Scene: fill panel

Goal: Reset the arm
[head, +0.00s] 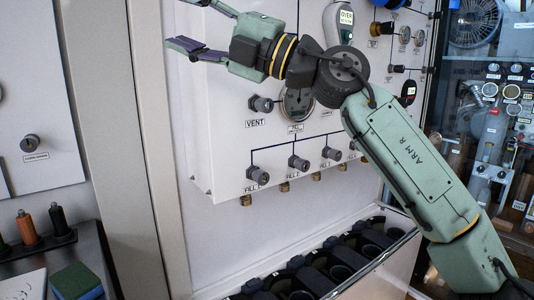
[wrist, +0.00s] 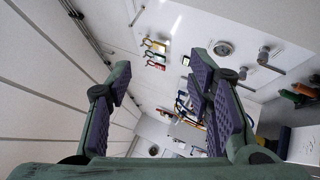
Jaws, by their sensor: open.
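My gripper (head: 203,30) is at the upper left of the head view, at the end of my green arm, which reaches up from the lower right. Its two purple-padded fingers are spread apart with nothing between them. In the wrist view my gripper (wrist: 158,115) also shows open and empty. The arm passes in front of the white fill panel (head: 225,150), hiding part of a gauge (head: 298,105) and some of the panel's right side. The fingers are to the left of and above the VENT knob (head: 261,104), apart from it.
Knobs (head: 298,162) labelled as fills line the panel's lower part. A rack of dark holders (head: 335,268) stands below. At left are a bench with orange and dark handles (head: 28,226) and a green-blue sponge (head: 75,281). A shelf with a fan (head: 474,22) is at right.

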